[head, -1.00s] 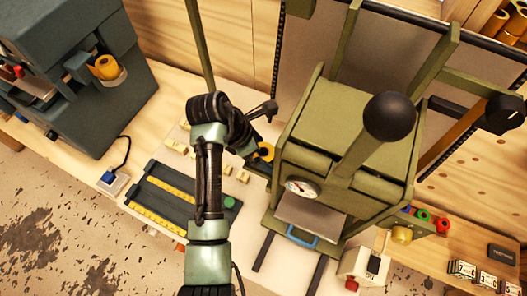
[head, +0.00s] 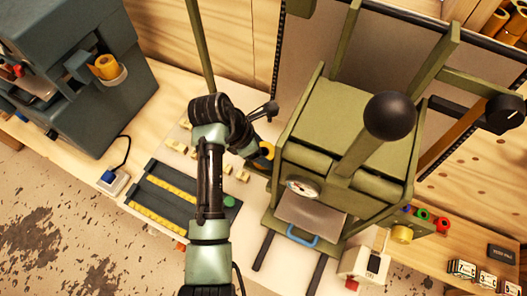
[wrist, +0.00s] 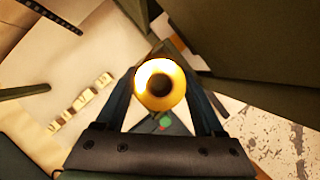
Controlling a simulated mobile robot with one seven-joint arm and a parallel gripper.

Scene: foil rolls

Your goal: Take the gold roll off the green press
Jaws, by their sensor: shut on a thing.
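The green press (head: 345,125) stands right of centre in the head view, with a black ball-ended lever, a round gauge and a blue handle on its front. The gold roll (head: 267,151) is at the press's left side, partly hidden by my arm. In the wrist view the gold roll (wrist: 172,98) is seen end-on with a dark core. My gripper (wrist: 160,73) is shut on it, one finger on each side. In the head view my gripper (head: 262,158) is mostly hidden. I cannot tell whether the roll still touches its holder on the press.
A blue-grey machine (head: 80,60) with another gold roll (head: 107,67) stands at the left. A dark tray with yellow strips (head: 165,195) and several small cream blocks lie left of the press.

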